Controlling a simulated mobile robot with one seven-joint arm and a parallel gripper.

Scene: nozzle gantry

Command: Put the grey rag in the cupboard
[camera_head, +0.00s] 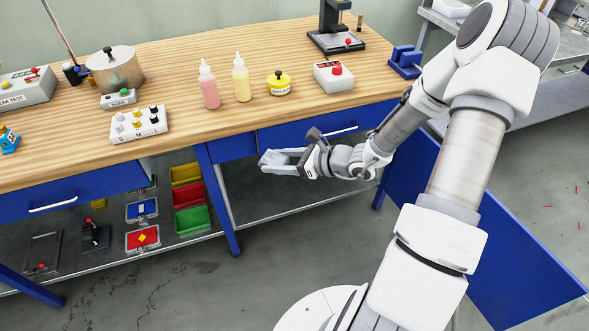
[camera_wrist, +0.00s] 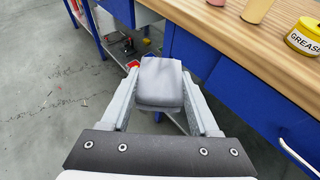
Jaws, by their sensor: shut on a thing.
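The grey rag (camera_wrist: 160,84) is a folded, rounded piece of cloth between the two fingers of my gripper (camera_wrist: 161,78) in the wrist view. My gripper also shows in the head view (camera_head: 272,161), shut on the rag in front of the bench, below the tabletop edge. The cupboard (camera_head: 300,205) is the bay under the bench's right part, with a dark grey floor. Its blue door (camera_head: 495,225) stands swung open to the right. My arm and gripper hide part of the bay.
The wooden bench top (camera_head: 190,75) holds a pot (camera_head: 116,70), two bottles, a yellow grease tin (camera_head: 279,83) and a button box (camera_head: 334,77). A closed blue drawer (camera_head: 300,133) is above the bay. Coloured bins (camera_head: 190,195) stand left of the bay. The floor in front is clear.

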